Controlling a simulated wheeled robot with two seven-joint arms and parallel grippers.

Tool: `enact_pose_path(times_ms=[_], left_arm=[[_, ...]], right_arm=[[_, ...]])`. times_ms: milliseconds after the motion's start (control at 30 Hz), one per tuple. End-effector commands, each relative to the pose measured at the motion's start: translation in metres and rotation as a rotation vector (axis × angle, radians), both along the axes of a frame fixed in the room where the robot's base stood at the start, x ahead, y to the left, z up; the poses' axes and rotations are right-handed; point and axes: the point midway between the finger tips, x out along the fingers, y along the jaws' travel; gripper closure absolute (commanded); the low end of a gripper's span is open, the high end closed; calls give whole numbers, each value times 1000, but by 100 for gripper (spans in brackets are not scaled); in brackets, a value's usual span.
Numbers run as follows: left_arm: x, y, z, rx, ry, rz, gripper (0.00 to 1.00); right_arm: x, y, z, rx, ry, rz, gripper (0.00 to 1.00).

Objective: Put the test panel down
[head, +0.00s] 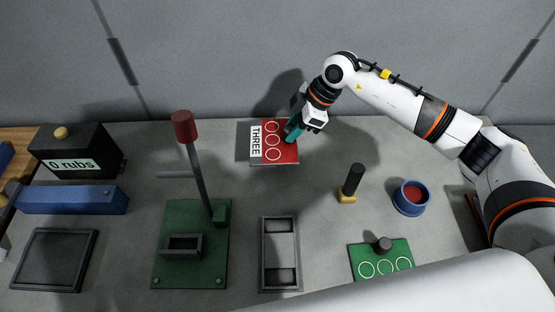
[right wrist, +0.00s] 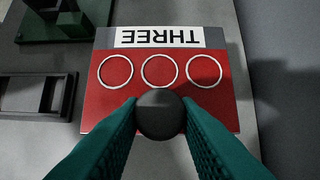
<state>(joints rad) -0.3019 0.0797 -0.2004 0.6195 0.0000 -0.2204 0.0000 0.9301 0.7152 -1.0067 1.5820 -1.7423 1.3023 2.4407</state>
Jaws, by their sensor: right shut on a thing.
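The test panel (head: 287,152) is a red plate with three white rings and a white "THREE" label, at the back middle of the grey table in the head view. In the right wrist view the panel (right wrist: 160,100) lies below the fingers, its label at the far edge. My right gripper (head: 293,130) is shut on the panel's black knob (right wrist: 160,114), at the panel's edge. A dark band lies beside the panel's left edge; I cannot tell whether the panel touches the table. My left gripper is not in view.
A green panel (head: 380,262) with rings and a knob lies at front right. Nearby are a black-handled stamp (head: 352,182) and a blue cup (head: 411,198). A grey frame (head: 264,255) and green stand (head: 168,215) with a red-topped post occupy the middle. A grey wall rises behind.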

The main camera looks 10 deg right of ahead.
Motion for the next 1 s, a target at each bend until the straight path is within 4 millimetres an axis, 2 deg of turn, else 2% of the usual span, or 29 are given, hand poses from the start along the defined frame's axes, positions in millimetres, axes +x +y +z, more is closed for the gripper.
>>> enact_pose_path(times_ms=[200,600,700,900,933,1000], left_arm=[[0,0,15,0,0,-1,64],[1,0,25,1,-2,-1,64],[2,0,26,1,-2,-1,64],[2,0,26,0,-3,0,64],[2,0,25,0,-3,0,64],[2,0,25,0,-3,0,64]], right_arm=[[-1,0,-37,0,7,-16,100],[-1,1,-88,0,6,-12,100],[0,0,-96,-1,2,-11,100],[0,0,-98,-3,2,-10,100],[-1,-1,-99,-4,5,-9,68],[-1,-1,-99,-4,5,-9,57]])
